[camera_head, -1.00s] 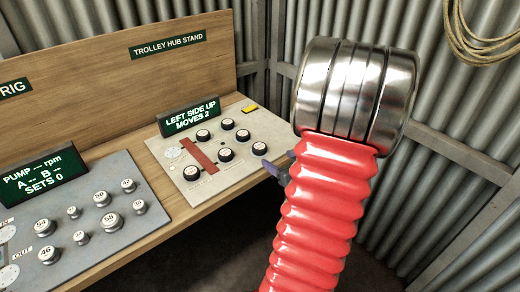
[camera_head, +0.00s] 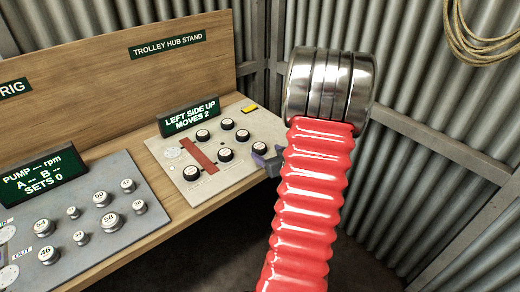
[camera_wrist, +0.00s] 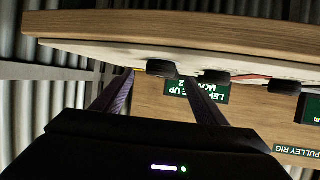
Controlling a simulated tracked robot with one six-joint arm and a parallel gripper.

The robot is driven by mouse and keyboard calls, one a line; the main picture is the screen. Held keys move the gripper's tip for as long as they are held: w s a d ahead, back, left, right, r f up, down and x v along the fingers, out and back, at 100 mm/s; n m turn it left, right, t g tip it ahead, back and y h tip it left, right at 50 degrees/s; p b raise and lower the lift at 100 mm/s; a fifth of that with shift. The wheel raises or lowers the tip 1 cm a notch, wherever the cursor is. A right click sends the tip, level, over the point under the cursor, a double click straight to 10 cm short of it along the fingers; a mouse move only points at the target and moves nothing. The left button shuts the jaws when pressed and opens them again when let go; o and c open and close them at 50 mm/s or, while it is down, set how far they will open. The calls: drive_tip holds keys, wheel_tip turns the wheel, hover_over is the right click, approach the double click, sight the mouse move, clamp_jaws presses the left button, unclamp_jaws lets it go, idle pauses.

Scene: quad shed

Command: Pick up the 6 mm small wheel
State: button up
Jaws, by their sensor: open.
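Several small black wheels with pale tops sit on the grey panel of the trolley hub stand (camera_head: 213,186). Their size marks are too small to read, so I cannot tell which is the 6 mm small wheel. The black wheel at the panel's right edge (camera_head: 260,147) is the nearest to my gripper (camera_head: 268,163), which is mostly hidden behind my arm in the head view. In the wrist view, my gripper (camera_wrist: 158,77) is open, with a black wheel (camera_wrist: 162,68) showing between its purple fingers. I see no clear contact.
Other black wheels (camera_head: 225,154) stand close by, beside a red strip (camera_head: 198,155). A green sign (camera_head: 189,116) reads "LEFT SIDE UP MOVES 2". The pump panel (camera_head: 75,215) with numbered metal pulleys lies to the left. Corrugated walls (camera_head: 410,80) stand to the right.

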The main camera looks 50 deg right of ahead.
sight(262, 150)
drive_tip(key=shift+x, duration=2.6)
drive_tip(key=shift+a, duration=0.1)
drive_tip(key=c, duration=1.1)
drive_tip(key=shift+c, duration=0.2)
drive_tip(key=shift+r, duration=5.05)
